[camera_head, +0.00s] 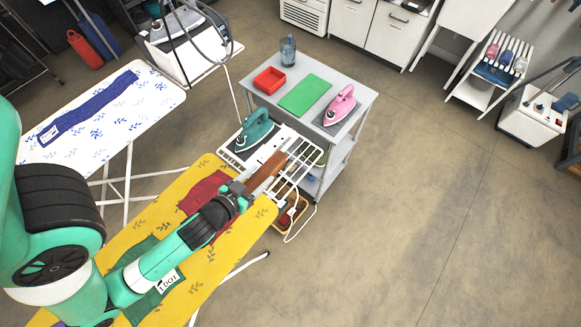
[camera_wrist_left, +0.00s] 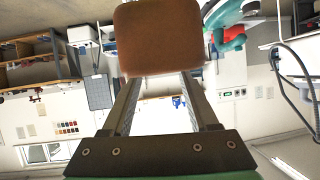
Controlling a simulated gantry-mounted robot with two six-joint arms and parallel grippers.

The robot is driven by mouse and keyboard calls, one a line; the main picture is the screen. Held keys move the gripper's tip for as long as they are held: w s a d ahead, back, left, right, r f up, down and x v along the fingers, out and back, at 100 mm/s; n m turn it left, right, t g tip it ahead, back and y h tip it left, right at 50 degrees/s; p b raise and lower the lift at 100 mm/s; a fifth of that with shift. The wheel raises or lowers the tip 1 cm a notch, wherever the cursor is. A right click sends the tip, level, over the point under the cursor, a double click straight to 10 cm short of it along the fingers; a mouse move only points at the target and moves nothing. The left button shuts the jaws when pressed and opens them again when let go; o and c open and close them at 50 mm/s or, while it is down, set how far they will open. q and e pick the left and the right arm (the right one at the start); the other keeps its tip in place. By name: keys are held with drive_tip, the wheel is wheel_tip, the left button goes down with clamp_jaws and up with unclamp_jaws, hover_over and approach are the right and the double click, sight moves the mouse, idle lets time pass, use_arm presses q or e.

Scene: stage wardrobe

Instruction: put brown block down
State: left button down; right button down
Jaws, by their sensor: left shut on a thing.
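My left gripper (camera_head: 244,184) reaches in from the left over the yellow ironing board (camera_head: 216,258). It is shut on the brown block (camera_head: 268,170), which points away from the gripper over the white wire rack (camera_head: 293,181) at the board's end. In the left wrist view the brown block (camera_wrist_left: 158,38) sits at the tips of the two fingers (camera_wrist_left: 155,85). Whether the block touches the rack cannot be told. My right gripper is not in view.
A teal iron (camera_head: 254,133) stands on the rack beside the block. Behind is a grey cart (camera_head: 353,112) with a red tray (camera_head: 269,80), a green mat (camera_head: 305,96), a blue container (camera_head: 288,52) and a pink iron (camera_head: 341,104). Red cloth (camera_head: 203,190) lies on the board.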

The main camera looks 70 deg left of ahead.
sight(276, 164)
use_arm(q)
drive_tip(key=x, duration=0.5)
drive_tip(key=b+x, duration=0.1)
drive_tip(key=x, duration=0.2)
drive_tip(key=shift+w+d, duration=0.2)
drive_tip(key=shift+w, duration=0.25)
drive_tip(key=w+a+f+b, duration=0.1)
drive_tip(key=f, duration=0.1)
drive_tip(key=w+f, duration=0.1)
drive_tip(key=w, duration=0.1)
drive_tip(key=w+a+f+b, duration=0.1)
drive_tip(key=f, duration=0.1)
drive_tip(key=shift+w+a+f+b, duration=0.3)
drive_tip(key=shift+f, duration=0.1)
drive_tip(key=shift+w+a+f, duration=0.1)
drive_tip(key=shift+w, duration=0.1)
drive_tip(key=shift+w+f+b, duration=0.15)
drive_tip(key=shift+f+b, duration=0.75)
drive_tip(key=shift+f, duration=0.85)
drive_tip(key=shift+f, duration=0.15)
drive_tip(key=shift+c, duration=0.8)
unclamp_jaws()
